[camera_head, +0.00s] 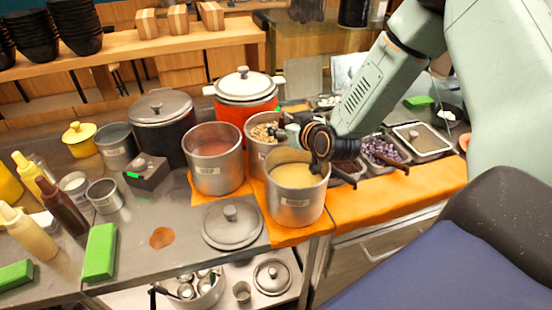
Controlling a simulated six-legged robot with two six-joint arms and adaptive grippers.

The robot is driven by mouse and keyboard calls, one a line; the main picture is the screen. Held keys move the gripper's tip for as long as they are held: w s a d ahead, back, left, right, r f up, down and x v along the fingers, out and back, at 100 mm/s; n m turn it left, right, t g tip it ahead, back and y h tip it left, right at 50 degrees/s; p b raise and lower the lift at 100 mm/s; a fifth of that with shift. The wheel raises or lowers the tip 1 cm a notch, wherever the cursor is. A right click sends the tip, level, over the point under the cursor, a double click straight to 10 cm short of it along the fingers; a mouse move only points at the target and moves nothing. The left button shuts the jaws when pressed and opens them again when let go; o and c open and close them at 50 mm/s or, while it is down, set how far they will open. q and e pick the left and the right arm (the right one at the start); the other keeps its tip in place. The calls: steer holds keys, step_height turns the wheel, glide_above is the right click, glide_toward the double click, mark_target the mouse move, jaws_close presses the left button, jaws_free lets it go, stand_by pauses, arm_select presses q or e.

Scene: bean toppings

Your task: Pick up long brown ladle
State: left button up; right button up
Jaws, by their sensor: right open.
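My right gripper (300,148) reaches in from the right, over the pots. It is open, and one dark finger hangs over the front pot of yellowish contents (296,206). Two thin brown handles, one short (346,180) and one longer (396,166), stick out near the topping trays, just right of the gripper. I cannot tell whether either is the long brown ladle, as the gripper and wrist hide part of that area. My left gripper is not in view.
A pot of reddish contents (216,172), an orange pot (245,100) and a black pot (160,135) stand close by. A loose lid (232,230) lies in front. Trays of toppings (420,140) are at right. Bottles (40,240) and a green block (100,252) are at left.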

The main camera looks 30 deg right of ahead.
steer(key=shift+w+a+f, duration=0.1)
steer(key=shift+w+a, duration=0.15)
steer(key=shift+w, duration=0.2)
steer(key=shift+s+d, duration=0.1)
steer(key=shift+d, duration=0.15)
steer(key=shift+c, duration=1.4)
steer(key=shift+a, duration=0.2)
steer(key=c, duration=0.6)
steer(key=shift+d, duration=0.15)
jaws_close()
